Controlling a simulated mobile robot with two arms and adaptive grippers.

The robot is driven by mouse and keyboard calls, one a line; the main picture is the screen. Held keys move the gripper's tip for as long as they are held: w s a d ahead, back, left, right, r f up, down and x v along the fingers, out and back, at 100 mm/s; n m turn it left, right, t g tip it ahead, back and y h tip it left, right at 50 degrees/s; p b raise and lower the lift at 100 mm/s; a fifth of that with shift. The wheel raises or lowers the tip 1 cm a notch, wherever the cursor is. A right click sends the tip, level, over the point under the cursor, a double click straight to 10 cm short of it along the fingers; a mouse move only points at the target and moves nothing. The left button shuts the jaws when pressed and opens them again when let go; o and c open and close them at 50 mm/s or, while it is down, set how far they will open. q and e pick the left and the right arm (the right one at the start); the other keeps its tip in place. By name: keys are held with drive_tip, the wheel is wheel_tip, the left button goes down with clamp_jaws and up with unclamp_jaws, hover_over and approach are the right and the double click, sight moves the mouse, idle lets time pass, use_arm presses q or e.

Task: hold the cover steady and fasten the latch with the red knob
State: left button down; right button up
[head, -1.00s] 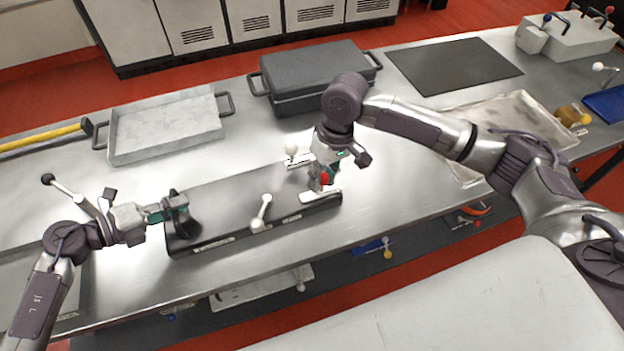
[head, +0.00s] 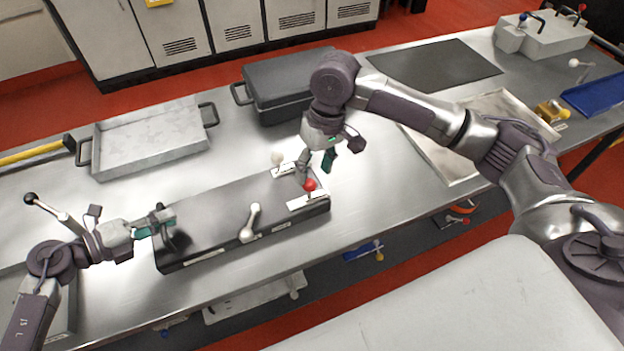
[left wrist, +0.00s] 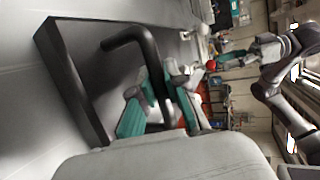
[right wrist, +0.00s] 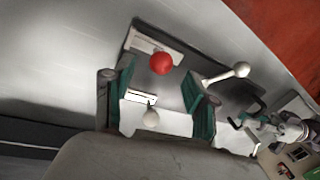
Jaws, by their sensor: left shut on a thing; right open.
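The cover (head: 215,218) is a long dark lid lying on the bench in the head view. At its left end my left gripper (head: 157,224) is shut on the cover's black handle (left wrist: 135,42). The latch with the red knob (head: 310,184) is at the cover's right end, on a pale plate (head: 309,202). My right gripper (head: 318,160) is open and empty, just above and behind the red knob. In the right wrist view the red knob (right wrist: 161,63) shows beyond the open fingers, apart from them.
A latch with a cream knob (head: 278,158) is on the cover's far side, and another lever (head: 250,222) is on its near side. A metal tray (head: 150,140) and a dark case (head: 290,85) stand behind. The bench between cover and tray is clear.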

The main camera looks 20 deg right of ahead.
use_arm(q)
drive_tip(key=shift+s+f, duration=0.2)
drive_tip(key=shift+f, duration=0.35)
drive_tip(key=c, duration=1.1)
unclamp_jaws()
drive_tip(key=shift+w+a, duration=0.1)
drive_tip(key=shift+w+r, duration=0.1)
drive_tip(key=shift+r, duration=0.05)
use_arm(e)
wheel_tip(320, 180, up, 7)
drive_tip(key=d, duration=0.1)
drive_tip(key=shift+w+d+f, duration=0.15)
drive_tip(key=shift+w, duration=0.05)
use_arm(q)
drive_tip(key=shift+r, duration=0.1)
drive_tip(key=shift+a, duration=0.1)
drive_tip(key=v, duration=1.1)
drive_tip(key=shift+a+r, duration=0.25)
drive_tip(key=shift+a, duration=0.1)
